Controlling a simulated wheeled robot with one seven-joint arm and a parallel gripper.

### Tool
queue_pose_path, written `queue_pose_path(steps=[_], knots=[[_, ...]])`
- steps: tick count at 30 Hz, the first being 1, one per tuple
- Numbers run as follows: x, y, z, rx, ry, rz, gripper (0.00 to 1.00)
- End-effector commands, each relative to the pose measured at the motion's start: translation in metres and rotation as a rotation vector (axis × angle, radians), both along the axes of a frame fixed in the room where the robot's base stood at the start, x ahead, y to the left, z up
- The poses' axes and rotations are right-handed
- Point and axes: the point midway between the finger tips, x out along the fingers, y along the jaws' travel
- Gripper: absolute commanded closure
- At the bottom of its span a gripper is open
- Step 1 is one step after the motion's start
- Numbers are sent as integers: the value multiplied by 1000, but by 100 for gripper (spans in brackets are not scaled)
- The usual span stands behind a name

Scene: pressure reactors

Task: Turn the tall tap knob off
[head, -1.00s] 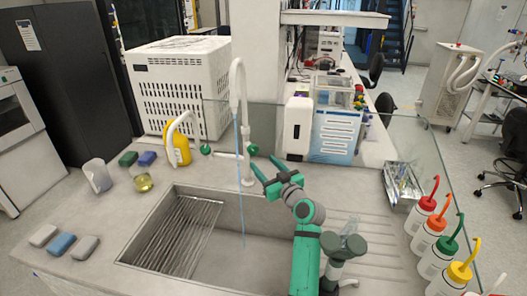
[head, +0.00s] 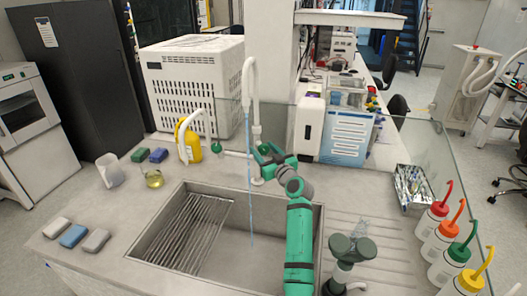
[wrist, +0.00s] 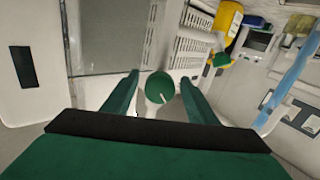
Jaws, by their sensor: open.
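The tall white tap (head: 249,80) stands behind the sink, and a thin blue stream of water (head: 249,190) falls from it into the basin. In the wrist view its round green knob (wrist: 160,87), with a pale line on its face, sits between my two green fingers. My gripper (head: 266,152) is open at the tap's body, and it also shows in the wrist view (wrist: 160,78). The fingers stand on either side of the knob; I cannot tell whether either touches it. In the head view my gripper largely hides the knob.
The sink (head: 285,205) has a metal rack at left. A shorter tap's green knob (head: 216,147) is near the yellow bottle (head: 191,142). A glass screen (head: 405,145) edges the counter. Several wash bottles (head: 433,218) stand at right. A grey-green fitting (head: 345,250) stands near my arm.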

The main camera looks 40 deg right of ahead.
Motion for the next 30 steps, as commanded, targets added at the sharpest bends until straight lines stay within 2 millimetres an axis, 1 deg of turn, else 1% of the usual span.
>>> queue_pose_path(steps=[5,6,8,9,11,20,26,30], knots=[[0,0,0,0,0,0,48],[0,0,0,0,0,0,52],[0,0,0,0,0,0,67],[0,0,0,0,0,0,76],[0,0,0,0,0,0,89],[0,0,0,29,-5,0,89],[0,1,0,124,-21,1,89],[0,1,0,226,-40,1,89]])
